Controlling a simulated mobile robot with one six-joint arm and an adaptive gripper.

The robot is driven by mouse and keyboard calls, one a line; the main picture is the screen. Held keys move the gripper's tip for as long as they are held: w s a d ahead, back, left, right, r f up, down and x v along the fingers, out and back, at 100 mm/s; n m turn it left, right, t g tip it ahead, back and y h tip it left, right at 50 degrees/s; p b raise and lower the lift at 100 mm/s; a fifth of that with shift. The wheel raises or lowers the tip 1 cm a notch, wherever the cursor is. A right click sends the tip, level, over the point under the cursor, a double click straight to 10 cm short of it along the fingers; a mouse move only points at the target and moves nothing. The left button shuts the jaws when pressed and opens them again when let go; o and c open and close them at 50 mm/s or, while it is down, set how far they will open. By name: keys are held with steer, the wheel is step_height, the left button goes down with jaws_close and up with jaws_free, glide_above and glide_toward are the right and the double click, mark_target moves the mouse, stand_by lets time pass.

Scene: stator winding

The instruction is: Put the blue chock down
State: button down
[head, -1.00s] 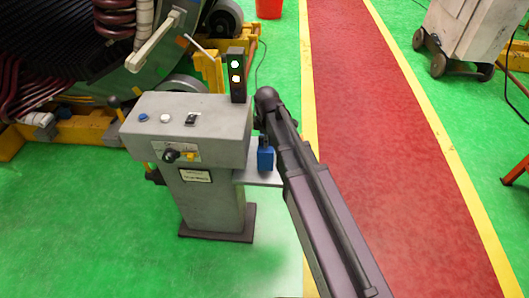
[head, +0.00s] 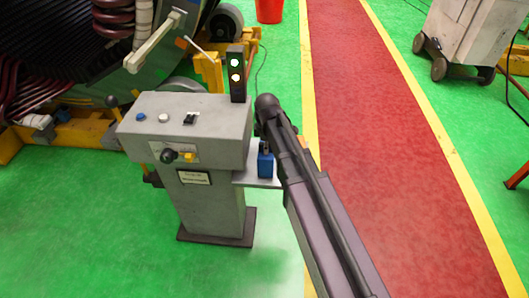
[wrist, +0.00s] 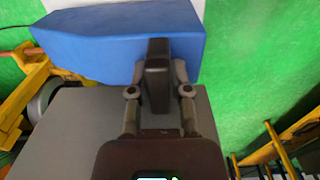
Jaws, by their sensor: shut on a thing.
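The blue chock (head: 265,166) is at the small grey side shelf (head: 243,176) on the right of the control pedestal. My gripper (head: 265,146) is above it, partly hidden by my arm. In the wrist view the blue chock (wrist: 90,45) spans the upper left and middle, and my gripper (wrist: 158,62) is shut on it. I cannot tell whether the chock's underside touches the shelf.
The grey control pedestal (head: 208,195) stands close at the left, with a signal light (head: 236,75) on its corner. The large wound machine (head: 65,60) is behind it. A red walkway (head: 400,170) runs clear at the right, with a grey wheeled cabinet (head: 468,35) beyond.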

steer(key=shift+f, duration=0.55)
steer(key=shift+f+b, duration=0.1)
steer(key=shift+b, duration=0.3)
steer(key=c, duration=0.6)
jaws_free()
steer(key=shift+o, duration=0.2)
step_height(320, 180, up, 12)
steer(key=p, duration=1.2)
steer(key=shift+s, duration=0.15)
